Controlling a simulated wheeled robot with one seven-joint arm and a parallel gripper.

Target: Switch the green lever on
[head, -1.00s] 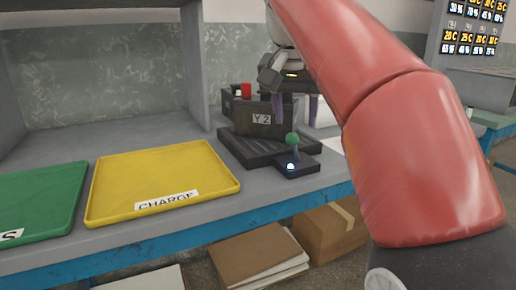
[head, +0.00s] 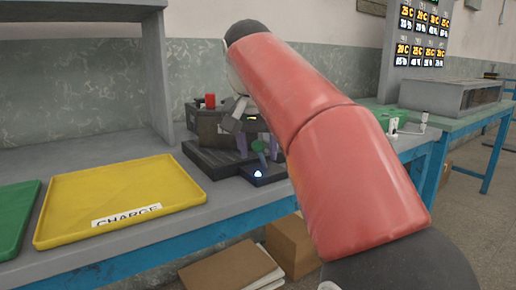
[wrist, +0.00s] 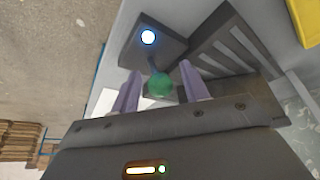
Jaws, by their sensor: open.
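The green lever (head: 259,147) has a round green knob and stands on a small dark box at the front of a dark ribbed base on the bench. A lit white-blue light (head: 257,174) shows on that box. In the wrist view the green knob (wrist: 159,85) sits between the two purple fingers of my gripper (wrist: 160,88), with gaps visible on both sides. My gripper is open. In the head view my gripper (head: 257,150) is at the lever, partly hidden by my red arm.
A dark battery block with a red cap (head: 210,100) stands on the base behind my gripper. A yellow CHARGE tray (head: 120,200) and a green tray (head: 15,215) lie to the left. A grey box (head: 450,97) stands on the right bench. Cardboard boxes (head: 290,245) are below.

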